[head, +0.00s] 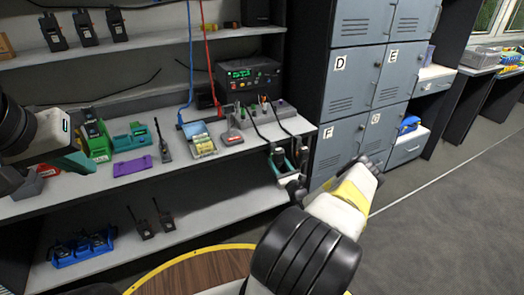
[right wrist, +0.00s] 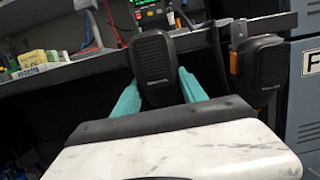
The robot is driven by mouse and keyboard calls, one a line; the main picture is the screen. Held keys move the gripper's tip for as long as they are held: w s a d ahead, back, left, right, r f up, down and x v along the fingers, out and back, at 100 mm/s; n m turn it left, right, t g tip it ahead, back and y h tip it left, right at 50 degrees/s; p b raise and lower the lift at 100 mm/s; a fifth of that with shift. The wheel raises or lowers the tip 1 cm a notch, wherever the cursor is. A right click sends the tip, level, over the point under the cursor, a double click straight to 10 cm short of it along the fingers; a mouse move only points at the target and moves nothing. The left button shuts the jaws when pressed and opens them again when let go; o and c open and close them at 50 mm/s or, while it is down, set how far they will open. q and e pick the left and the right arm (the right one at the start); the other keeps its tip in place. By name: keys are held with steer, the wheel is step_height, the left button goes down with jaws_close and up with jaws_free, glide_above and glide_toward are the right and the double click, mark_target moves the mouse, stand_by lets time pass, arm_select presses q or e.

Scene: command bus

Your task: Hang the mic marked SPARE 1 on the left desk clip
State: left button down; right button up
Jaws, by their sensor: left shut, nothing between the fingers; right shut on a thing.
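My right gripper (head: 286,168) is shut on a black mic (right wrist: 152,62), whose front faces the right wrist camera between the two teal fingers. The held mic is at the front edge of the desk (head: 235,150); it also shows small in the head view (head: 278,157). A second black mic (right wrist: 258,62) with an orange side part hangs at the desk edge, right of the held one. No SPARE 1 marking can be read on either mic. The clip behind the held mic is hidden, so I cannot tell whether they touch. My left gripper (head: 76,163) is shut and empty over the desk's left part.
A radio unit (head: 249,78) with a green display stands at the back of the desk, with black cords running forward. Grey lockers (head: 350,85) stand close on the right.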

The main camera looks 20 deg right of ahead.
steer(key=shift+f, duration=0.4)
steer(key=shift+f, duration=0.2)
steer(key=shift+f, duration=0.8)
stand_by(1.1)
steer(key=o, duration=1.3)
steer(key=shift+c, duration=0.2)
steer(key=shift+s, duration=0.1)
